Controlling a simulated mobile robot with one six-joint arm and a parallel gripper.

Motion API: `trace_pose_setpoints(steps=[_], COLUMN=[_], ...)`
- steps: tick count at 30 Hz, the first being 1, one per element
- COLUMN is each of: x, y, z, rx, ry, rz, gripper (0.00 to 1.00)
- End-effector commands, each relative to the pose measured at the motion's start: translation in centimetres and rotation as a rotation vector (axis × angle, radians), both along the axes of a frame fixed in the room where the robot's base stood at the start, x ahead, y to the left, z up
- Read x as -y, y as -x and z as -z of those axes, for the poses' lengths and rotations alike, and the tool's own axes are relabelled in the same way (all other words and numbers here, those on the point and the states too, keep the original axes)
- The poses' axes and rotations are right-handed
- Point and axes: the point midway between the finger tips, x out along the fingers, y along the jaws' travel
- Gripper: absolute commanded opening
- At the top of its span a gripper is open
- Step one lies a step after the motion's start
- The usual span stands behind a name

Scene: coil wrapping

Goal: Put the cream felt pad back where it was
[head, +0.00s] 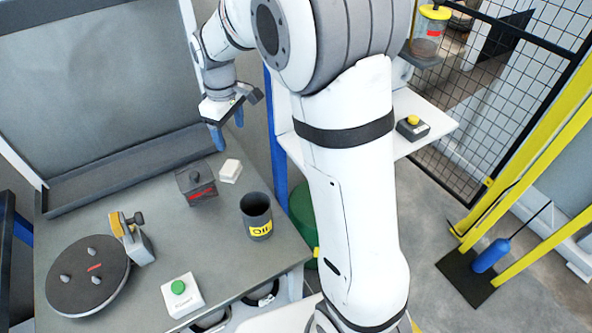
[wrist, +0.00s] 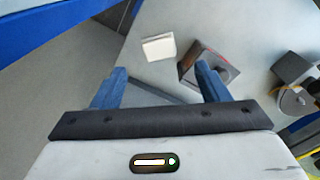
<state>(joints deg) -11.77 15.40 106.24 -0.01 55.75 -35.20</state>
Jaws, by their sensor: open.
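The cream felt pad (head: 230,170) lies on the grey bench, just right of a dark grey box with a knob. In the wrist view the pad (wrist: 158,47) lies beyond my fingertips, a little apart from the box. My gripper (head: 227,133) is above the back of the bench, higher than the pad. In the wrist view its two blue fingers (wrist: 161,78) are spread apart with nothing between them.
The dark grey box (head: 197,184) with a red mark stands beside the pad. A dark cup labelled Oil (head: 256,217), a round plate with pegs (head: 88,274), a yellow-topped device (head: 133,238) and a green button box (head: 181,293) stand on the bench (head: 215,265).

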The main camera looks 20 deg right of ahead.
Motion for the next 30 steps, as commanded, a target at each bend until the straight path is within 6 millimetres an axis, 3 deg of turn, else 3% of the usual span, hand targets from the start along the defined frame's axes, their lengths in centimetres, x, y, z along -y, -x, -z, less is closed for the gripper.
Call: trace_pose_setpoints(steps=[3, 9, 18, 24, 30], x=[2.6, 6.0, 9.1, 10.1, 10.1], y=[4.0, 11.1, 20.6, 23.3, 23.6], z=[-2.9, -5.3, -5.4, -4.8, -4.7], rx=[0.042, 0.103, 0.179, 0.201, 0.202], ry=[-0.015, -0.044, -0.094, -0.111, -0.113], rz=[0.145, 0.388, 0.709, 0.807, 0.819], gripper=[0.68, 0.68, 0.68, 0.68, 0.68])
